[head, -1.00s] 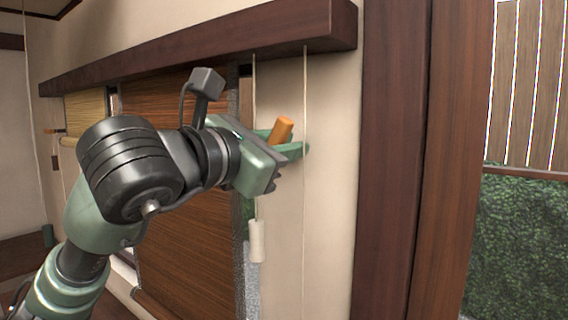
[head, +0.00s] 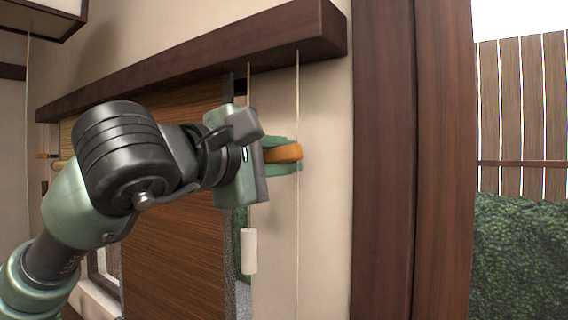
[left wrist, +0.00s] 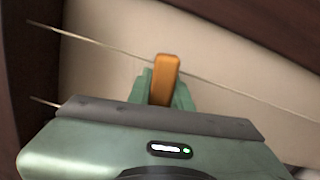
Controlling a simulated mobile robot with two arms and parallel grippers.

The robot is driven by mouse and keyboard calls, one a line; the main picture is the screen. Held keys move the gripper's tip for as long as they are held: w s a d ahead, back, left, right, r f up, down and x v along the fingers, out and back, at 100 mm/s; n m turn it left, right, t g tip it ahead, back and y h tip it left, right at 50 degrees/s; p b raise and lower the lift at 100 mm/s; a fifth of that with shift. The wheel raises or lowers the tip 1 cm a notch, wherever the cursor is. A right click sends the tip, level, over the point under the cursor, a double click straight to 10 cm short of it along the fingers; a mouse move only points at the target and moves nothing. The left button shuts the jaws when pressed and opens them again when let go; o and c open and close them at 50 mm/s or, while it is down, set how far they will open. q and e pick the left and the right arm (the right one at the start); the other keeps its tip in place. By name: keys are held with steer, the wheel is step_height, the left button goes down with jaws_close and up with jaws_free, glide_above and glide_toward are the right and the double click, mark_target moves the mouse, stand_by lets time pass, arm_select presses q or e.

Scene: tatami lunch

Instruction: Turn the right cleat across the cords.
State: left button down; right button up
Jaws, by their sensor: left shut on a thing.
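The right cleat, an orange wooden bar (head: 284,153), is on the cream wall below the dark beam. It lies about level in the head view, its outer end overlapping the right cord (head: 298,215). The left cord (head: 248,88) hangs partly behind my gripper. My left gripper (head: 294,154) is shut on the cleat, its green fingers above and below it. In the left wrist view the cleat (left wrist: 165,80) stands between the fingers, its tip overlapping a pale cord (left wrist: 240,92). The gripper body hides the cleat's inner end. My right gripper is not in view.
The dark beam (head: 200,55) runs above. A white cord weight (head: 249,251) hangs below the gripper. A brown slatted blind (head: 170,240) is behind my arm, and a dark wooden post (head: 385,160) stands right of the cords. Another orange cleat (head: 42,156) shows far left.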

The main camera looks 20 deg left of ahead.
mark_target(270, 159)
arm_select(q)
steer(key=shift+f+m, duration=0.15)
steer(key=shift+m, duration=0.75)
steer(key=shift+b, duration=0.3)
steer(key=c, duration=1.3)
jaws_free()
steer(key=b+v, duration=0.2)
steer(key=v, duration=0.5)
steer(key=shift+s+a, duration=0.1)
steer(key=shift+s, duration=0.25)
